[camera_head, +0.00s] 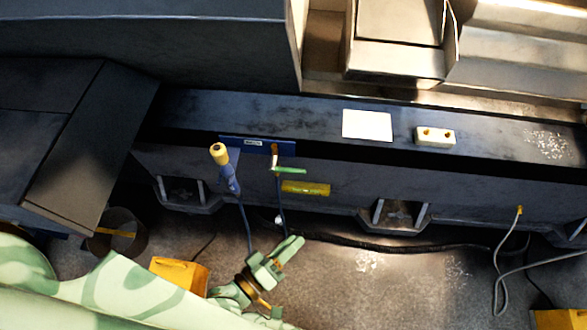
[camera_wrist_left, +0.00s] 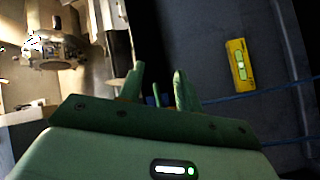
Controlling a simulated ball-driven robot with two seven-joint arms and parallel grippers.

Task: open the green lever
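The green lever (camera_head: 289,170) is a short bar on a valve at the blue plate (camera_head: 230,141) on the dark machine's front ledge. It lies roughly level, pointing right. My left gripper (camera_head: 289,277) is below the lever in the head view, apart from it, with its fingers spread and nothing held. In the left wrist view the two fingers of my left gripper (camera_wrist_left: 159,82) are also apart. A small green piece and a bit of blue show between them; I cannot tell for sure whether this is the lever. My right gripper is not in view.
Blue hoses run down from both. A yellow label (camera_head: 306,188) is just below the lever. Cables lie on the floor.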

